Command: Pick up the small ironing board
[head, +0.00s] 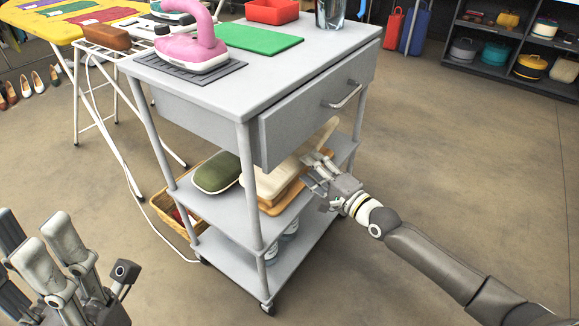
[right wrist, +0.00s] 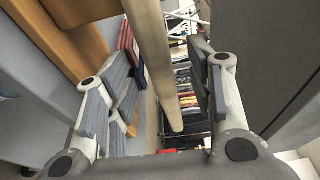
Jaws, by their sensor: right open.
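The small ironing board (head: 268,181) lies on the middle shelf of a grey trolley, under the drawer. It has a cream padded top, a wooden base and a narrow end reaching to the right. My right gripper (head: 318,172) is open at the trolley's side, next to the board. In the right wrist view a cream bar, seemingly the board's narrow end (right wrist: 158,62), runs between the open fingers (right wrist: 165,95); contact is not visible. My left gripper (head: 52,258) is at the lower left, away from the trolley, with nothing visible in it; its opening is unclear.
The trolley (head: 225,90) has a drawer (head: 315,110) standing slightly out above the board, and legs beside it. A green cushion (head: 216,172) lies left of the board. A pink iron (head: 192,40) stands on top. Floor to the right is clear.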

